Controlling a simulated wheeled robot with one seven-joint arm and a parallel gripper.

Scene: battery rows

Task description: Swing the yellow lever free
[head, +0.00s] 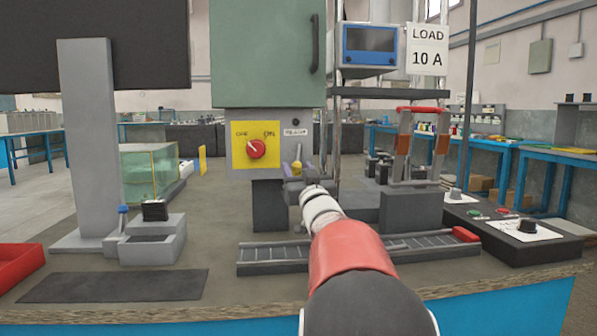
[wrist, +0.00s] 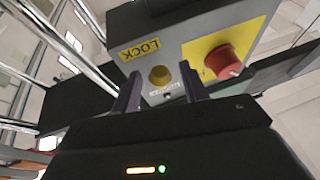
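The yellow lever (head: 297,166) is on the lower right of the grey switch box (head: 237,178), below a small label. In the wrist view the lever (wrist: 160,76) shows as a round yellow end below a yellow LOCK label (wrist: 140,48). My gripper (head: 297,172) is in front of the box at the lever. In the wrist view its two dark fingers (wrist: 160,82) stand apart, one on each side of the lever, with gaps visible. My gripper partly hides the lever's lower part in the head view.
A red rotary knob (head: 257,149) on a yellow plate is left of the lever; it also shows in the wrist view (wrist: 222,62). A green cabinet (head: 265,60) is above. A grey rail (head: 270,262) with a red end lies in front on the bench.

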